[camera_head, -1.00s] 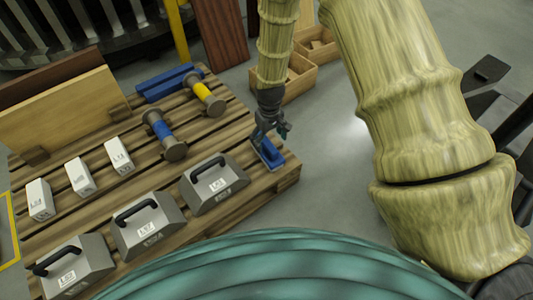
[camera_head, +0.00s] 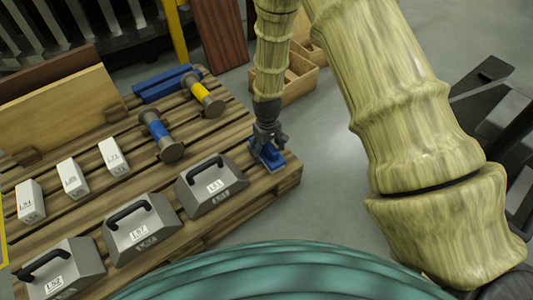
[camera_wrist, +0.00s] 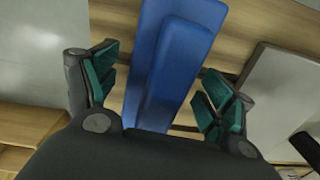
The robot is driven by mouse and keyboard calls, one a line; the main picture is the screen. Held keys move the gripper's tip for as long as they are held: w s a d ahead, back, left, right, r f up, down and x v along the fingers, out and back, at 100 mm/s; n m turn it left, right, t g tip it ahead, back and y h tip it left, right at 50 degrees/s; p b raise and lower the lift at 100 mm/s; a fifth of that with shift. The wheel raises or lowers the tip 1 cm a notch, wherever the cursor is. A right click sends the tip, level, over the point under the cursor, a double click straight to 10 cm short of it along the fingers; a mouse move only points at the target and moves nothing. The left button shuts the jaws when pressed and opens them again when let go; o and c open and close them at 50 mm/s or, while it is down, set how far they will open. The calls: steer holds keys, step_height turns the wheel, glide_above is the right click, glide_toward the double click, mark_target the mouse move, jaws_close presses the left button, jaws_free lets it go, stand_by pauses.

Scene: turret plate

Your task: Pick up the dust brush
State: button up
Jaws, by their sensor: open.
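The blue thing at the pallet's right corner, which I take to be the dust brush (camera_head: 272,157), lies on the wooden slats. In the wrist view the brush (camera_wrist: 172,65) is a long blue block with a narrower raised part along it. My gripper (camera_head: 267,146) is right over the brush in the head view and hides part of it. In the wrist view my gripper (camera_wrist: 160,95) is open, with one green-padded finger on each side of the brush. A gap shows between each finger and the blue sides. The brush's near end is hidden behind my gripper's body.
The wooden pallet (camera_head: 236,120) also carries grey handled blocks (camera_head: 212,184), white blocks (camera_head: 114,156), a blue-banded spool (camera_head: 160,134), a yellow-banded spool (camera_head: 204,97) and a blue bar (camera_head: 165,82). A wooden crate (camera_head: 297,82) stands behind.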

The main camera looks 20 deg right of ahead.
steer(key=c, duration=1.2)
steer(key=shift+c, duration=0.2)
steer(key=shift+r, duration=0.1)
steer(key=shift+r+p, duration=0.45)
step_height(320, 180, up, 3)
steer(key=shift+r+p, duration=0.1)
steer(key=shift+p, duration=1.15)
steer(key=s+d+p, duration=0.6)
steer(key=s+d, duration=0.2)
steer(key=s, duration=0.5)
steer(key=shift+s+d+r, duration=0.25)
steer(key=shift+r, duration=0.15)
